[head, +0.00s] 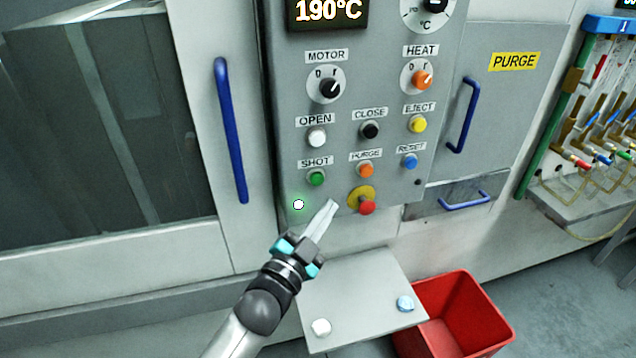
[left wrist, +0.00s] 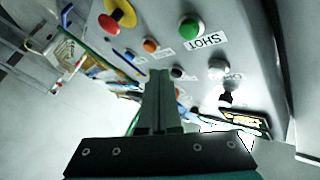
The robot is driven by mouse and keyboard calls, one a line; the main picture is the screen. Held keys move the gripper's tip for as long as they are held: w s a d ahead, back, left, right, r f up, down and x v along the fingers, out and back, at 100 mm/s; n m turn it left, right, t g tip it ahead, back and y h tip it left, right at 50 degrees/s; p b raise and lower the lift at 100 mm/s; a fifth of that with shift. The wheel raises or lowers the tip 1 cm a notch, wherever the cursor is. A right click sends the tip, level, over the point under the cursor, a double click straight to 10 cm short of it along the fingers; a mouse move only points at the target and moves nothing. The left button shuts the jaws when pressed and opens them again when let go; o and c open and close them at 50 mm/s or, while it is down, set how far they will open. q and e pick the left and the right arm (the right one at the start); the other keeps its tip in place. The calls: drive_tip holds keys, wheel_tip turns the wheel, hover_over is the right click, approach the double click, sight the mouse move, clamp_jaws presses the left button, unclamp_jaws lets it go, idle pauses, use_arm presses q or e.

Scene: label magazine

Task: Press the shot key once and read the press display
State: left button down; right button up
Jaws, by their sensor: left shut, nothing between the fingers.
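The shot key is a green button (head: 317,178) under the SHOT label on the grey control panel. It also shows in the left wrist view (left wrist: 190,27), upper middle, with its label beside it. The press display (head: 328,12) at the top of the head view reads 190°C; its upper part is cut off. My left gripper (head: 331,206) is shut and empty, in front of the panel's lower part, below and right of the green button. Its fingers (left wrist: 160,78) show in the left wrist view, apart from the button. My right gripper is not in view.
A red emergency button (head: 366,207) on a yellow disc sits close right of my fingertips. Orange purge (head: 365,170) and white open (head: 317,138) buttons are near. A blue door handle (head: 230,130) is left. A small shelf (head: 365,290) and red bin (head: 455,310) are below.

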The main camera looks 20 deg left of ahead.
sight(317, 179)
use_arm(q)
drive_tip(key=shift+w+a+b, duration=0.2)
drive_tip(key=shift+w+a, duration=0.55)
drive_tip(key=shift+w, duration=0.3)
drive_tip(key=shift+w+a+b, duration=0.2)
drive_tip(key=shift+w+a, duration=0.5)
drive_tip(key=shift+w, duration=0.35)
drive_tip(key=shift+w, duration=0.1)
idle(0.4)
drive_tip(key=shift+w+a, duration=0.25)
drive_tip(key=shift+w+a, duration=0.25)
drive_tip(key=shift+w, duration=0.15)
idle(0.8)
drive_tip(key=shift+s+d, duration=0.1)
drive_tip(key=shift+s+d+p, duration=0.4)
drive_tip(key=shift+s, duration=0.25)
